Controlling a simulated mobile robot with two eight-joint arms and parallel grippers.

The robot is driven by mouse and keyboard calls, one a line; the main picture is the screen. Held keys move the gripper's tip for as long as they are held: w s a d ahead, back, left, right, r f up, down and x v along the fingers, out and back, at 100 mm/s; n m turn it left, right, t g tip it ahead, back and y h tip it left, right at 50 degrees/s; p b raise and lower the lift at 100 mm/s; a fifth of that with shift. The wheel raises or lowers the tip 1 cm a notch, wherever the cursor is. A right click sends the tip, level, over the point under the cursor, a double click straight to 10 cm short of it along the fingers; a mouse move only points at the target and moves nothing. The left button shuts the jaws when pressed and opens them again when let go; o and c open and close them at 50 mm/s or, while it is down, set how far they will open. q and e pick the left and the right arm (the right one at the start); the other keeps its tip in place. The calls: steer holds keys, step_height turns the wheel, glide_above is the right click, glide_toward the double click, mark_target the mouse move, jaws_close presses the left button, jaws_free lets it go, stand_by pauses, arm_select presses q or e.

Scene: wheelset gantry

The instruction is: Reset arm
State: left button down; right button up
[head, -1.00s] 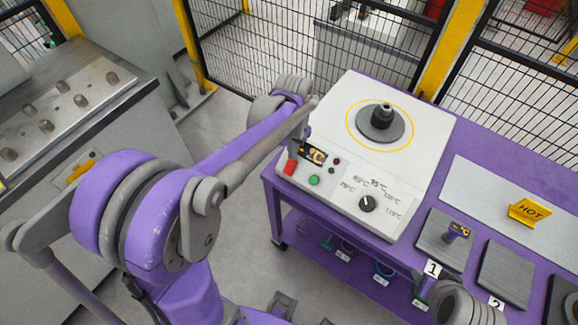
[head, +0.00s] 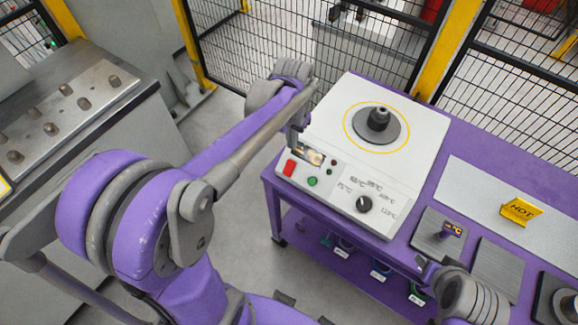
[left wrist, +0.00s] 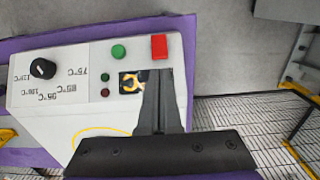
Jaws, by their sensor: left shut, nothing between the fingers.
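My left gripper (head: 297,136) is over the left edge of the white heater's control panel (head: 334,188), next to the small display with a yellow symbol. In the left wrist view its dark fingers (left wrist: 156,108) are shut with nothing between them and partly cover the panel beside the display (left wrist: 132,82). My left arm reaches in from the left. My right arm shows only at the lower right, by the front edge of the purple table (head: 432,262). Whether its gripper is open or shut cannot be made out.
The heater's dark round hub (head: 377,125) stands on top. A HOT sign (head: 520,211) and grey plates (head: 437,234) are to the right. A mesh fence (head: 270,45) stands behind. A grey machine (head: 75,120) is at left, with open floor between.

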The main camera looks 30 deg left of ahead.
arm_select(q)
steer(key=shift+s, duration=0.15)
steer(key=s+d+n+t, duration=0.1)
steer(key=s+d+t, duration=0.4)
steer(key=s, duration=0.8)
steer(key=shift+d+t, duration=0.4)
steer(key=shift+d, duration=0.5)
steer(key=shift+s+f, duration=0.1)
arm_select(e)
steer(key=shift+s+f, duration=0.1)
steer(key=shift+f, duration=0.05)
